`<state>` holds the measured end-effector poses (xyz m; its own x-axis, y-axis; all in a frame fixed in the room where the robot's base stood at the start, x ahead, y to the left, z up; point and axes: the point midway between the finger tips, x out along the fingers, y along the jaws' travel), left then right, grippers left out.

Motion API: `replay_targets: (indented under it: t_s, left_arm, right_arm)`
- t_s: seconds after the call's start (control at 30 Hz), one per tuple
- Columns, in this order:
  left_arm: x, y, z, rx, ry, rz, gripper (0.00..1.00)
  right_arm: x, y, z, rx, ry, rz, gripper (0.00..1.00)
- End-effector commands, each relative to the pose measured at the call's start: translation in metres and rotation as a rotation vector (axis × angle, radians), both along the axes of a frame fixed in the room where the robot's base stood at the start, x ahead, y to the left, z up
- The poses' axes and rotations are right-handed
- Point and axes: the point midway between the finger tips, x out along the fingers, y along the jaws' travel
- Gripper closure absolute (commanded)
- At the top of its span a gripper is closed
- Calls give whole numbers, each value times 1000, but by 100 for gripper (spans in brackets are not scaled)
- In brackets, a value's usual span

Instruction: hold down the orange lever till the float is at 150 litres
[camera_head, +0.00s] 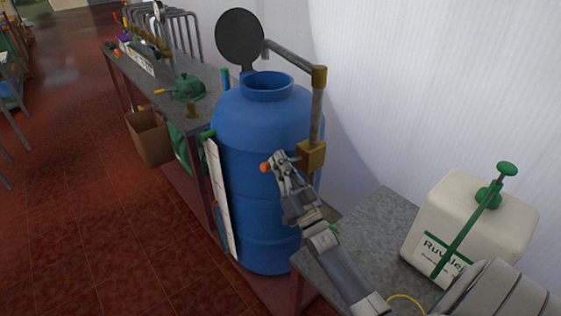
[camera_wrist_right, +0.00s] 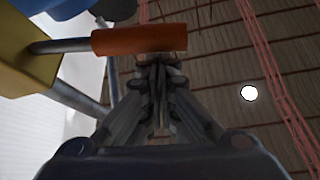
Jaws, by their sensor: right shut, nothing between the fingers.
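The orange lever (camera_wrist_right: 138,40) sticks out from a brass valve block (camera_wrist_right: 25,50) in the right wrist view. In the head view the lever's orange end (camera_head: 265,167) shows beside the valve block (camera_head: 311,155) on a pipe at the blue barrel (camera_head: 266,130). My right gripper (camera_head: 279,160) is shut and empty. Its fingertips (camera_wrist_right: 160,60) are at the lever's outer end; I cannot tell whether they touch it. A white gauge board (camera_head: 221,200) stands along the barrel's left side. Its marks and the float cannot be made out. My left gripper is not in view.
A grey table (camera_head: 370,235) with a white sprayer tank (camera_head: 470,225) stands at the right. A long bench (camera_head: 165,75) with a green watering can (camera_head: 188,88) runs behind the barrel. A cardboard box (camera_head: 149,138) sits below it. The red floor at left is mostly clear.

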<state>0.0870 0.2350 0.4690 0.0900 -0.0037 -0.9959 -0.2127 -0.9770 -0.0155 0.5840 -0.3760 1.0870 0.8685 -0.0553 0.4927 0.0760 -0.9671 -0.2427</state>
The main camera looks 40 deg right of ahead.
Motion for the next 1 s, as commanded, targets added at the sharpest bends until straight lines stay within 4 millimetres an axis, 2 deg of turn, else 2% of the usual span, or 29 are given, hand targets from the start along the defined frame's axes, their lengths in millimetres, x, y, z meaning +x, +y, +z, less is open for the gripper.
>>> replay_targets:
  t_s: [0.57, 0.77, 1.0]
  left_arm:
    - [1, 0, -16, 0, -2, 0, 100]
    - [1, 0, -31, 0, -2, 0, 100]
    - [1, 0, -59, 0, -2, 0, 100]
  right_arm:
    - [-1, 4, -12, -85, -6, 0, 100]
    - [-1, 7, -23, -155, -10, 0, 100]
    - [-1, 12, -44, -313, -22, 1, 100]
